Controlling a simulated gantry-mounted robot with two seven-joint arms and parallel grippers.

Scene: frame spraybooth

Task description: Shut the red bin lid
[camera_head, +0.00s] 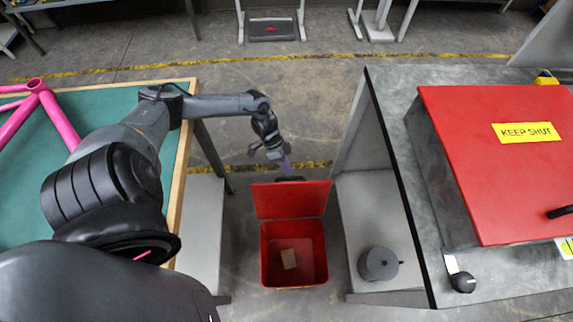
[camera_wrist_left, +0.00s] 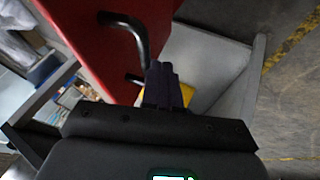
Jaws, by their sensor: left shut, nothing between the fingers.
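In the left wrist view my shut, dark fingers (camera_wrist_left: 163,85) overlap a black bar handle (camera_wrist_left: 130,25) on a red panel (camera_wrist_left: 90,40), seemingly the lid's back. Contact with the handle cannot be told. My right gripper is out of view.
A green-topped table (camera_head: 25,190) with a pink frame (camera_head: 40,95) is at the left. A grey bench (camera_head: 430,250) at the right carries a red-topped box (camera_head: 490,180) marked KEEP SHUT. A dark round pot (camera_head: 378,264) sits on the grey surface right of the bin.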

